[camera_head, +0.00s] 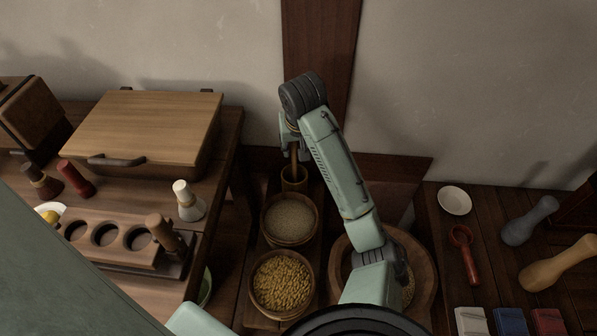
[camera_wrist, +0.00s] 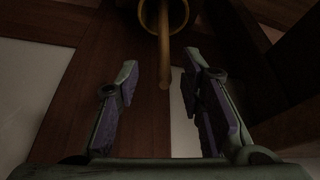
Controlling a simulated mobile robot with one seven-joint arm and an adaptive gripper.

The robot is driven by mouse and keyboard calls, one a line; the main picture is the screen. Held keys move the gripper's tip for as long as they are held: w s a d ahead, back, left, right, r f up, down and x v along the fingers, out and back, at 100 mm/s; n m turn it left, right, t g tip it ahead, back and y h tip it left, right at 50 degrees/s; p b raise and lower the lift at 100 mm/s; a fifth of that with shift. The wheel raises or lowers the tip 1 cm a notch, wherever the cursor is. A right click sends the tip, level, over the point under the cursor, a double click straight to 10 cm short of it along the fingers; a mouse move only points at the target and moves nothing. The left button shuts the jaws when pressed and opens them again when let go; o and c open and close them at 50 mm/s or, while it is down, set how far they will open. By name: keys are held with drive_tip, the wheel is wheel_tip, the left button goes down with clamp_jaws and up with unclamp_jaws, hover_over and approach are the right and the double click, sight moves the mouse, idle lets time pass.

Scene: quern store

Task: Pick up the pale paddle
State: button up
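A slim tan wooden stick, which looks like the pale paddle's handle (camera_head: 294,158), stands up out of a small wooden cup (camera_head: 293,180) at the back of the narrow middle shelf. In the wrist view the stick (camera_wrist: 164,50) leaves the cup (camera_wrist: 150,17) at the top and its free end points toward my palm. My gripper (camera_head: 292,140) is above the cup, and in the wrist view its fingers (camera_wrist: 161,75) are open with the stick between them. Gaps show on both sides of the stick. The paddle's lower end is hidden in the cup.
A bowl of pale grain (camera_head: 290,218) and a bowl of yellow grain (camera_head: 282,283) stand in front of the cup. A large round wooden basin (camera_head: 424,268) lies right, partly under my arm. A lidded wooden box (camera_head: 145,125) is left. A wall post rises behind.

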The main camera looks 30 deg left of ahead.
sight(295, 149)
drive_tip(key=b+x, duration=0.1)
drive_tip(key=x, duration=0.1)
drive_tip(key=b+x, duration=0.1)
drive_tip(key=shift+s+a+f, duration=0.15)
drive_tip(key=shift+f, duration=0.25)
drive_tip(key=shift+x, duration=2.65)
drive_tip(key=shift+a, duration=0.1)
drive_tip(key=shift+r, duration=0.1)
drive_tip(key=shift+c, duration=0.2)
clamp_jaws()
